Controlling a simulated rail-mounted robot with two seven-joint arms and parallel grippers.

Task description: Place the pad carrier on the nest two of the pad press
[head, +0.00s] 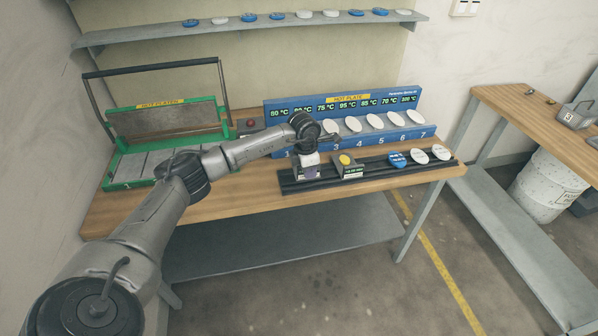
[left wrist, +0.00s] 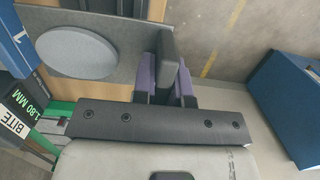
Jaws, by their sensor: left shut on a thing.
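My left gripper (head: 309,173) is over the left part of the black rail, in front of the blue hot plate. In the left wrist view its purple fingers (left wrist: 164,84) are shut on a dark upright grip of a grey plate, which I take for the pad carrier (left wrist: 112,40). A light grey oval pad (left wrist: 75,52) lies on this plate. In the head view the gripper mostly hides the carrier. The green pad press (head: 109,160), labelled hot platen, stands at the left with its grey platen raised over pale nests (head: 135,166). My forearm hides part of its front. My right gripper is not in view.
The blue hot plate (head: 345,101) has temperature readouts and white oval pads. The black rail (head: 375,170) holds a yellow-dotted block (head: 346,164), a blue pad (head: 398,159) and white pads. Bare wood (head: 240,201) lies in front. A shelf (head: 300,30) hangs above.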

